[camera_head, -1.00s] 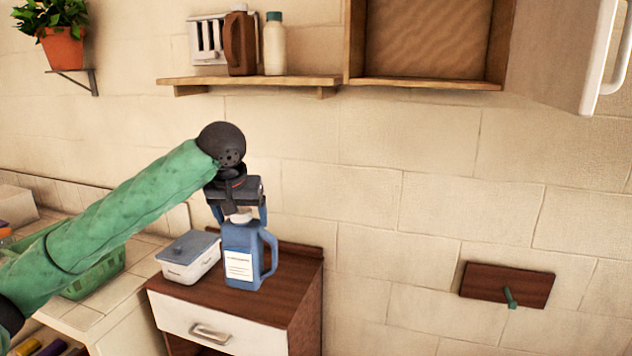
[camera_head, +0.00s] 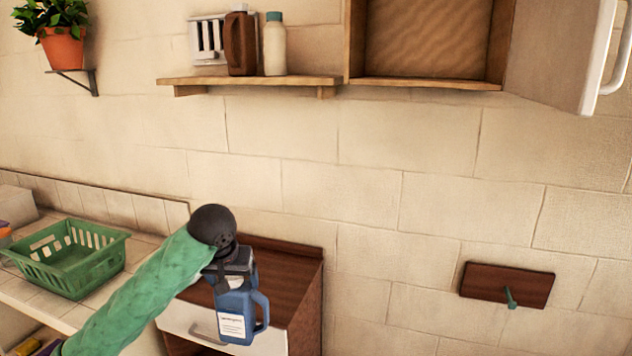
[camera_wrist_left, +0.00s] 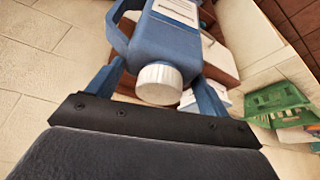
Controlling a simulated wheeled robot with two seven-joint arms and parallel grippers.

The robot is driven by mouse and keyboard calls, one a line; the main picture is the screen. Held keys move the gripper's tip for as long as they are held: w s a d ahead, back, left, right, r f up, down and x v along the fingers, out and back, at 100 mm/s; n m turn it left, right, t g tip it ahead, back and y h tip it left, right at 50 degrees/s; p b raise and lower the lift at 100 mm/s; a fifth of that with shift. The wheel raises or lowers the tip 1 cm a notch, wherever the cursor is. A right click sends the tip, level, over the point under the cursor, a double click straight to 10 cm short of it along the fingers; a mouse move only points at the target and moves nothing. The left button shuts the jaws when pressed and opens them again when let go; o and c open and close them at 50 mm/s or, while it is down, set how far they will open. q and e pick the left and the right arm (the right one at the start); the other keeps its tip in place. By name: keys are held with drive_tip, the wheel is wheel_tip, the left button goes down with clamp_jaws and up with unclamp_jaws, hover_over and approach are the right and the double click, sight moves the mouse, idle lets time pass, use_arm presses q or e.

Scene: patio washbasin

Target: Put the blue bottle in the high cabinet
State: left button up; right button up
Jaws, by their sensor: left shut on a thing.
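The blue bottle (camera_head: 237,311), with a white label and a side handle, hangs upright in my left gripper (camera_head: 234,283), in front of the small drawer cabinet. In the left wrist view the bottle (camera_wrist_left: 168,42) with its white cap lies between the two blue fingers of the left gripper (camera_wrist_left: 160,92), which is shut on it. The high cabinet (camera_head: 428,38) is on the wall at the top, its door (camera_head: 560,52) swung open to the right; its visible inside is empty. My right gripper is not in view.
A wall shelf (camera_head: 250,82) left of the high cabinet holds a brown jug (camera_head: 241,44), a pale bottle (camera_head: 275,48) and a white rack. A green basket (camera_head: 68,258) stands on the tiled counter. A wooden plate with a peg (camera_head: 507,285) is on the right wall.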

sight(231, 327)
use_arm(q)
drive_tip(key=s+f, duration=0.1)
drive_tip(key=f, duration=0.2)
drive_tip(key=s+f, duration=0.1)
drive_tip(key=f, duration=0.2)
drive_tip(key=s+a+f, duration=0.1)
drive_tip(key=f, duration=0.2)
drive_tip(key=shift+s+a+f, duration=0.1)
drive_tip(key=shift+s+f, duration=0.2)
drive_tip(key=shift+s, duration=0.1)
drive_tip(key=s+f, duration=0.6)
drive_tip(key=f, duration=0.4)
drive_tip(key=shift+s+a+f, duration=0.2)
drive_tip(key=shift+f, duration=0.05)
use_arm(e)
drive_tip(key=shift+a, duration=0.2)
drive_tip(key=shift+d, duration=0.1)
